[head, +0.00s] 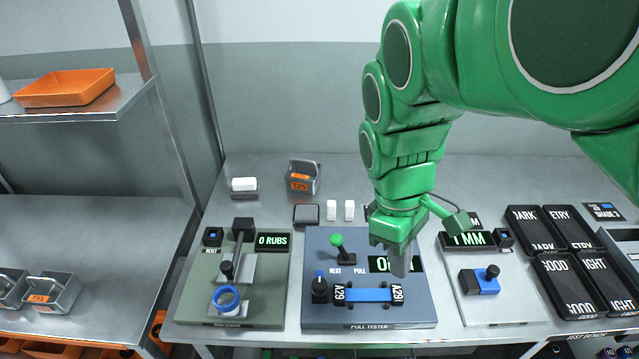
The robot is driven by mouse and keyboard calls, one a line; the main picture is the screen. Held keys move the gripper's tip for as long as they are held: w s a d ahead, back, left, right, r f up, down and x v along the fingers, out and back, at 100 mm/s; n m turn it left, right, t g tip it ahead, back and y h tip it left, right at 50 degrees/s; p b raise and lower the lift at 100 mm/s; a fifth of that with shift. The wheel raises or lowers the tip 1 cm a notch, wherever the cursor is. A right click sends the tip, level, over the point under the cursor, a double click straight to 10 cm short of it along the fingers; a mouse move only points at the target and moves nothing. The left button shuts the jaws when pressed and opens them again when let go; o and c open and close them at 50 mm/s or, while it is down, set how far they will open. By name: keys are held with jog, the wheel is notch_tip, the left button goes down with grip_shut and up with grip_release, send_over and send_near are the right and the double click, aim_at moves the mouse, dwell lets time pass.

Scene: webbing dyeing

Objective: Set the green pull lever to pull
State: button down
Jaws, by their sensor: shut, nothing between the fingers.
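The green pull lever (337,241) stands on the blue-grey pull tester (320,300) in the head view. Its green knob leans left, over the REST label side; the PULL label is to the right of it. My gripper (400,266) is shut and empty. It points down over the right part of the tester, to the right of the lever and apart from it, and hides part of the tester's display. A blue strip (369,295) lies between two black A29 clamps at the front of the tester.
A green-grey rub tester (195,300) stands to the left, and a pale 1 MM gauge (520,305) to the right. Small white blocks (348,210) stand behind the pull tester. Black labelled trays (556,262) fill the right. The bench behind the rub tester has free room.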

aim_at(340, 249)
jog(key=w+a+f+n+h, duration=0.2)
jog(key=w+a+n, duration=0.7)
jog(key=a+n, duration=0.1)
jog(key=w+a+f+n+t+h, duration=0.1)
jog(key=w+a+f+n, duration=0.1)
jog(key=w+a+n, duration=0.7)
jog(key=a+n, duration=0.2)
jog(key=n, duration=0.1)
jog(key=shift+w+f+n+h, duration=0.2)
jog(key=shift+f+n+h, duration=0.1)
jog(key=shift+h, duration=0.1)
jog(key=x, duration=1)
jog(key=shift+f, duration=0.15)
jog(key=shift+s+d+r, duration=0.1)
jog(key=shift+d+r, duration=0.1)
jog(key=shift+d, duration=0.35)
jog(key=shift+d+r, duration=0.2)
jog(key=shift+d, duration=0.3)
jog(key=shift+s+d+r, duration=0.1)
jog(key=shift+s+d, duration=0.1)
jog(key=shift+d, duration=0.55)
jog(key=shift+d, duration=0.1)
